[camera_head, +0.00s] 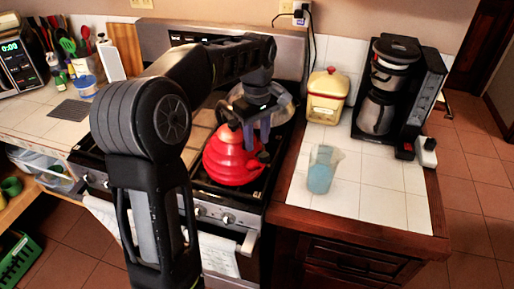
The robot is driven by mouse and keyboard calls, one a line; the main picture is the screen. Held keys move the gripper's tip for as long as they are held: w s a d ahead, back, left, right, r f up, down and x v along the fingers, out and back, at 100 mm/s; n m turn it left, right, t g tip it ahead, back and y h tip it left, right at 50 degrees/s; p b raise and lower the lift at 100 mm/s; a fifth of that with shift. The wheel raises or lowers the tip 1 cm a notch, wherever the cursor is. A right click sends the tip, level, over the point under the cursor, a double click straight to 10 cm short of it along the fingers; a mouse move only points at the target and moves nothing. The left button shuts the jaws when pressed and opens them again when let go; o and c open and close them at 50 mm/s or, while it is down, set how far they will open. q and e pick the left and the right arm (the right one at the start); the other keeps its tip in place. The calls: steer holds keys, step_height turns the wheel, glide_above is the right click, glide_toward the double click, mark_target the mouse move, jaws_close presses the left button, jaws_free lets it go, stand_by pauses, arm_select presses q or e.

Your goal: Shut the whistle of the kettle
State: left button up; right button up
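The red kettle (229,165) stands on the stove at the picture's centre, with ridged sides and a dark handle partly behind my arm. A small dark part at its right side (263,157) looks like the spout end with the whistle; it is too small to tell whether the whistle is open or shut. My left gripper (257,146) points down at the kettle's upper right, just above that dark part. Its two grey fingers are apart, with nothing clearly between them; contact with the kettle cannot be told. My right gripper is out of view.
A clear-lidded pan (279,103) sits behind the gripper on the stove. The right counter holds a yellow canister (327,96), a coffee maker (385,97) and a blue-filled cup (321,171). Bare tiles (385,208) lie at its front.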

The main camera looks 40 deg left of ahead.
arm_select(q)
steer(key=shift+f, duration=1.8)
jaws_close()
